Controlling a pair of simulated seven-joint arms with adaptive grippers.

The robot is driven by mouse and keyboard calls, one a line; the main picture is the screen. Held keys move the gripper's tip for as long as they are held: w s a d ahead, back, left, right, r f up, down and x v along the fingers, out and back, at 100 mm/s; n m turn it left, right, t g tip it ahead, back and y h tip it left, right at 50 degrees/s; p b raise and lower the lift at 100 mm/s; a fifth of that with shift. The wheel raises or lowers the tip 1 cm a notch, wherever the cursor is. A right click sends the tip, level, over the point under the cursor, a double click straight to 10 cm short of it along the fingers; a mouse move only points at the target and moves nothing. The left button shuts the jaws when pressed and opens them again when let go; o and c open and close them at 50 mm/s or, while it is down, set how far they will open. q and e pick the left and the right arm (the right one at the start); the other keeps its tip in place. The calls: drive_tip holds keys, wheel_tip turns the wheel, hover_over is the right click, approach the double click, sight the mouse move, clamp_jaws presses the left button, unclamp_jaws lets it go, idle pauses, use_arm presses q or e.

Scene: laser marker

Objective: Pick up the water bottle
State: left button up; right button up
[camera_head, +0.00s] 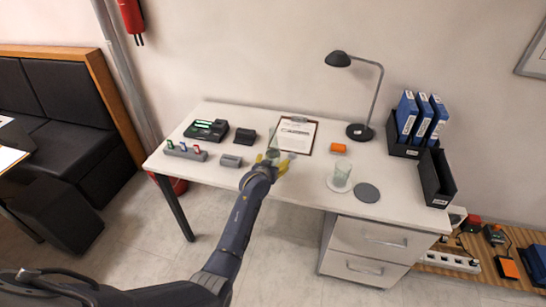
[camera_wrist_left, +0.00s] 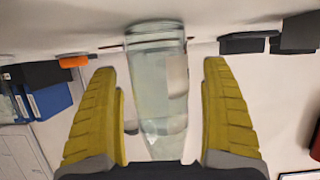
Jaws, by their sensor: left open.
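The water bottle (camera_wrist_left: 157,85) is clear and see-through. In the left wrist view it stands between the two yellow fingers of my left gripper (camera_wrist_left: 160,72), with a gap on each side. In the head view the bottle (camera_head: 275,142) shows faintly on the white desk, beside the clipboard and partly hidden by my gripper. My left gripper (camera_head: 272,164) is open at the desk's front edge, its fingers around the bottle but not seen closed on it. My right gripper is in neither view.
On the white desk (camera_head: 225,118) are a clipboard (camera_head: 296,134), an orange block (camera_head: 338,148), a glass (camera_head: 342,174) on a white coaster, a grey coaster (camera_head: 367,193), a lamp (camera_head: 359,131) and blue binders (camera_head: 406,114). Dark devices (camera_head: 206,130) stand at the left.

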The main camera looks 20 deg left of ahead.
use_arm(q)
drive_tip(key=shift+w, duration=0.1)
drive_tip(key=shift+c, duration=0.3)
drive_tip(key=c, duration=1.5)
drive_tip(key=shift+r, duration=0.1)
drive_tip(key=shift+c, duration=0.7)
drive_tip(key=shift+r, duration=0.2)
wheel_tip(320, 180, up, 19)
